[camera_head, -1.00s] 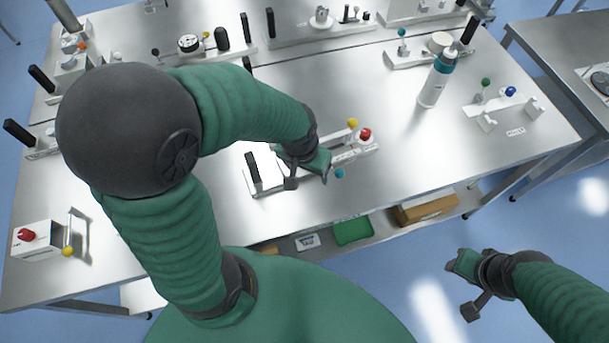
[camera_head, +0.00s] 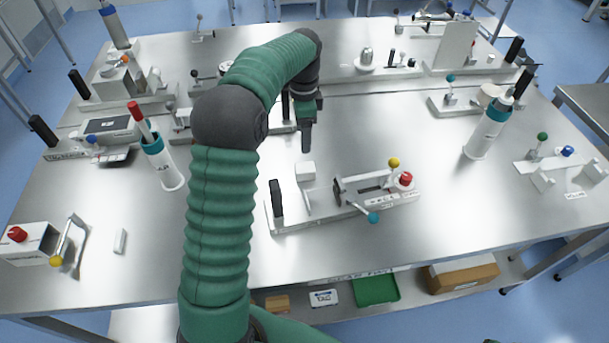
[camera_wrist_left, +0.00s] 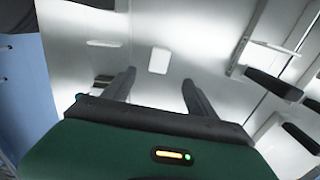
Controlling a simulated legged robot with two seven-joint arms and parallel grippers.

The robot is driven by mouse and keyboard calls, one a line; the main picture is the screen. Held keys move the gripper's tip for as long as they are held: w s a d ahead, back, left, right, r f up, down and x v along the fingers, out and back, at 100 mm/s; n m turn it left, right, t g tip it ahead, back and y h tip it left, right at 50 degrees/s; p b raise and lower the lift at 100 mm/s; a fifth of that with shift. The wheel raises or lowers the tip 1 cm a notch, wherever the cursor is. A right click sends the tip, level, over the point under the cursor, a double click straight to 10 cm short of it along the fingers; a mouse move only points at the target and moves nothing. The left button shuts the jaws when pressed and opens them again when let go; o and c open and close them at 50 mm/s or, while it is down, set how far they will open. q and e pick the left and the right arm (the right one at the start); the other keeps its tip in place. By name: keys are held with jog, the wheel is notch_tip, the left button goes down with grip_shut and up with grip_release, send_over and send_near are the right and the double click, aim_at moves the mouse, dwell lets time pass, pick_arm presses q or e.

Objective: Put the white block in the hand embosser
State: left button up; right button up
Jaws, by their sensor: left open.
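A small white block (camera_head: 305,171) sits near the table's middle, by the back side of a white fixture. This fixture (camera_head: 290,226), with a black upright handle, a lever and a red knob, appears to be the hand embosser. My left gripper (camera_head: 306,148) points down above and slightly behind the block, apart from it. In the left wrist view the open fingers (camera_wrist_left: 158,88) have nothing between them, and a white block (camera_wrist_left: 158,60) shows on the metal surface beyond their tips. Whether the block touches the fixture is unclear. My right gripper is out of view.
A red-tipped bottle (camera_head: 162,165) stands left of my left arm, and a teal-collared bottle (camera_head: 484,138) stands at the right. A thin white piece (camera_head: 120,241) lies at the front left. Other fixtures line the back. Clear metal lies right of the gripper.

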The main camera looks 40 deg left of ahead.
pick_arm(q)
send_over(305, 167)
notch_tip(305, 167, down, 8)
jog(key=shift+a+f, duration=0.1)
jog(key=shift+f, duration=0.1)
jog(key=shift+a+f, duration=0.1)
jog(key=shift+f, duration=0.25)
notch_tip(305, 167, down, 5)
jog(key=shift+w+f+p, duration=0.1)
jog(key=shift+f+p, duration=0.05)
jog(key=shift+p, duration=0.15)
grip_shut()
